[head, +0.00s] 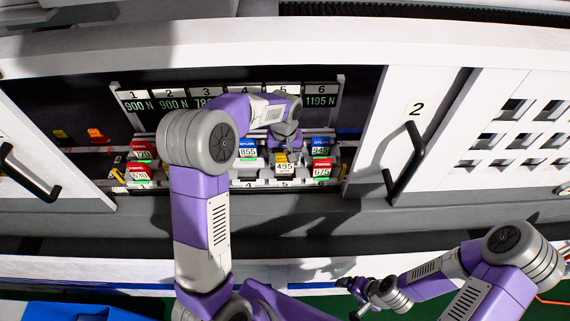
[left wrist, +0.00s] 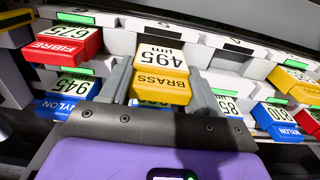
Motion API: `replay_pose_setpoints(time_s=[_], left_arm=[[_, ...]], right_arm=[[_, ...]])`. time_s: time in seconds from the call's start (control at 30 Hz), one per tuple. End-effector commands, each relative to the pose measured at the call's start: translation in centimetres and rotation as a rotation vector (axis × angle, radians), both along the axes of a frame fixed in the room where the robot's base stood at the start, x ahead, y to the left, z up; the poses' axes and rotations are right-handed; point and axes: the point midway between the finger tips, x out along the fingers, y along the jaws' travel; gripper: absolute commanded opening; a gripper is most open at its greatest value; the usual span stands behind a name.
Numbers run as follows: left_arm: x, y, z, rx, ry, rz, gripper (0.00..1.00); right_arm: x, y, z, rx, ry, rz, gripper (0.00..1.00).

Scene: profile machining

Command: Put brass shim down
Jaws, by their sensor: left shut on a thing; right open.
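The brass shim, a yellow block with a white "495 µm" label (head: 285,168), is at station 5 of the rack inside the machine. In the left wrist view the brass shim (left wrist: 160,75) sits between the two grey fingers of my left gripper (left wrist: 160,90), which is shut on it. In the head view my left gripper (head: 285,155) points down behind the label. A blue block (left wrist: 150,103) shows partly below the brass shim. Whether the shim touches the rack is unclear. My right gripper (head: 364,292) is open and empty outside the machine, at lower right.
A red fibre block (head: 321,168) and a blue nylon block (head: 320,147) stand at station 6, close beside my left gripper. A blue block (head: 248,150) stands at station 4. Red blocks (head: 141,151) stand at the left end. Numbered force displays (head: 320,100) hang behind. A door with a black handle (head: 406,165) is at right.

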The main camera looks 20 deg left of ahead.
Motion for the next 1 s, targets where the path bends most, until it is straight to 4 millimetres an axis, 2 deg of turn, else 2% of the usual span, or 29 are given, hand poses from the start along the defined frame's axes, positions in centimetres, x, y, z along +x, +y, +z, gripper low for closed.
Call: replay_pose_setpoints(time_s=[0.23, 0.47, 0.5, 0.6, 0.67, 1.0], left_arm=[[-0.1, 0.0, -3.2, 0.0, 0.003, -0.001, 0.17], [0.0, 0.0, -3.6, -0.001, 0.0, -0.001, 0.17], [0.0, 0.0, -3.6, 0.0, 0.001, -0.001, 0.68], [0.0, 0.0, -3.6, 0.0, 0.001, -0.001, 0.83], [0.0, 0.0, -3.6, 0.0, 0.001, -0.001, 0.91], [0.0, 0.0, -3.2, 0.0, -0.001, -0.001, 0.91]], right_arm=[[0.0, 0.0, 0.0, 0.0, -0.001, 0.0, 0.91], [0.1, 0.0, 0.0, 0.0, -0.001, 0.0, 0.91], [0.1, 0.0, 0.0, 0.0, -0.001, 0.0, 0.91], [0.1, 0.0, 0.0, 0.0, -0.001, 0.0, 0.91], [0.1, 0.0, 0.0, 0.0, -0.001, 0.0, 0.91], [0.0, 0.0, 0.0, 0.0, -0.001, 0.0, 0.91]])
